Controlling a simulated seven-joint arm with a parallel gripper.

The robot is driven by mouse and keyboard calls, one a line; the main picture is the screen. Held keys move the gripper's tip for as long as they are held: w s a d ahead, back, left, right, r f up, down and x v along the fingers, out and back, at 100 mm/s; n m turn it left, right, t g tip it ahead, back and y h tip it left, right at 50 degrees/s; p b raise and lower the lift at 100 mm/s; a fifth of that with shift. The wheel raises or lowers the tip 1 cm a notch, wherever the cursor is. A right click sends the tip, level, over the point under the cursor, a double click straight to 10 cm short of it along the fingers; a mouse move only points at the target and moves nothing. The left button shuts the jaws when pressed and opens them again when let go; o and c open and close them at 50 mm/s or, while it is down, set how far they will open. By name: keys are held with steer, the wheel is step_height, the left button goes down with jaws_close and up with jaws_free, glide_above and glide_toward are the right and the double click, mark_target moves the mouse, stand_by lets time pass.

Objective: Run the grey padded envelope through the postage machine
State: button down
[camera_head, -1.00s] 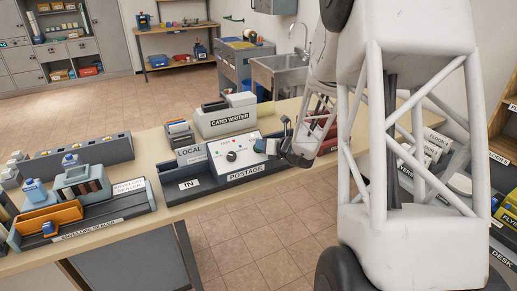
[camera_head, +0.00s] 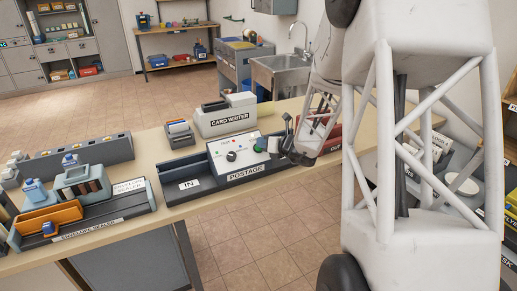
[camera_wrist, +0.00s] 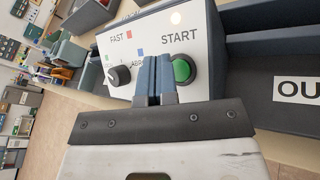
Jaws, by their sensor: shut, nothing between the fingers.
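The postage machine (camera_head: 236,155) stands on the table with a dark IN tray (camera_head: 187,186) at its left. The IN tray looks empty. Its white panel, also in the wrist view (camera_wrist: 126,50), carries a black knob (camera_wrist: 119,75) and a green START button (camera_wrist: 183,70). My gripper (camera_head: 273,146) is shut and empty in front of the panel. In the wrist view its blue fingertips (camera_wrist: 155,68) are together, just left of the START button in the picture; contact cannot be told. The OUT tray (camera_wrist: 262,86) shows partly. No grey padded envelope is visible now.
The card writer (camera_head: 228,116) stands behind the machine, beside a small dark card holder (camera_head: 179,134). The envelope sealer (camera_head: 85,225) is at the left. A red object (camera_head: 322,130) is behind my gripper. My arm hides the right side.

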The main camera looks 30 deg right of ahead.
steer(key=shift+s+r, duration=0.7)
steer(key=shift+r, duration=0.3)
steer(key=shift+s+r, duration=0.65)
steer(key=shift+r, duration=0.35)
steer(key=shift+a, duration=0.1)
steer(key=s+a+r+n+g+y, duration=0.1)
steer(key=s+a+r+n+g, duration=0.25)
steer(key=s+a+n, duration=0.55)
steer(key=s+a+r+n+g+y, duration=0.1)
steer(key=s+a+r+n+g, duration=0.2)
steer(key=s+a+n+g, duration=0.5)
steer(key=s+a+r+n+h, duration=0.1)
steer(key=s+n+h, duration=0.3)
steer(key=s+n, duration=0.5)
steer(key=s+a+r+n+h, duration=0.2)
steer(key=s+a+n+h, duration=0.1)
steer(key=s+n, duration=0.6)
steer(key=shift+s+a+n+h, duration=0.35)
steer(key=shift+s+n+h, duration=0.05)
steer(key=shift+s+h, duration=0.5)
steer(key=shift+r+t, duration=0.1)
steer(key=shift+t, duration=0.15)
